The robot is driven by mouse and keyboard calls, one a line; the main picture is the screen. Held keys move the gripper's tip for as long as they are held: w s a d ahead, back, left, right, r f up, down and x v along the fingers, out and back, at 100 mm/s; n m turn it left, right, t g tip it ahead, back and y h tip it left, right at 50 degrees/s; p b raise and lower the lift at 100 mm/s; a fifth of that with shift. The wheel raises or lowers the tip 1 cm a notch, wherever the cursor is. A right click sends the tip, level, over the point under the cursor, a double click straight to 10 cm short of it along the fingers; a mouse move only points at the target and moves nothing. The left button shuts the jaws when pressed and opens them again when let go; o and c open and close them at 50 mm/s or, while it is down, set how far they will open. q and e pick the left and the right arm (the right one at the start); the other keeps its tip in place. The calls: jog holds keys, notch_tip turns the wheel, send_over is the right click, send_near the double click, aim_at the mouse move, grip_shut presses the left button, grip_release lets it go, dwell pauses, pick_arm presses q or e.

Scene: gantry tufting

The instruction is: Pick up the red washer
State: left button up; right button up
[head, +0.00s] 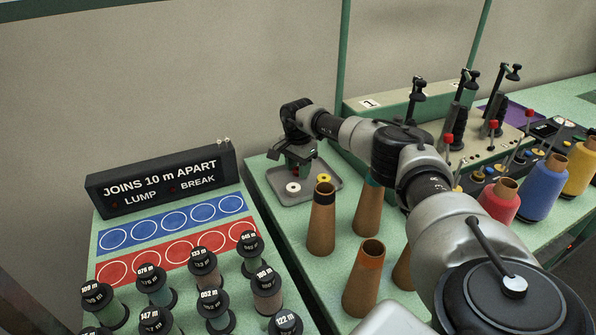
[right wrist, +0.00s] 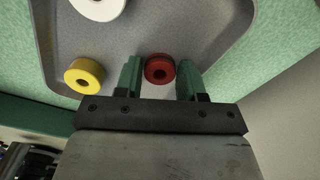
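The red washer (right wrist: 159,69) lies in the grey tray (right wrist: 215,25) and shows in the right wrist view between the two green fingers of my right gripper (right wrist: 160,78). The fingers are apart, with a gap on each side of the washer. In the head view my right gripper (head: 299,166) points down over the tray (head: 318,190), and the red washer is hidden behind or under it. A yellow washer (head: 323,179) and a white washer (head: 293,188) lie in the same tray. My left gripper is not in view.
Brown cones (head: 321,222) stand in front of the tray. A black sign (head: 162,178) and several labelled spools (head: 204,262) are on the left table. A machine with posts and coloured thread cones (head: 543,188) is at the right. A green upright (head: 344,50) rises behind the tray.

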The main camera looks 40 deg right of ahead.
jog(key=shift+c, duration=0.3)
jog(key=c, duration=0.5)
jog(key=shift+r, duration=0.15)
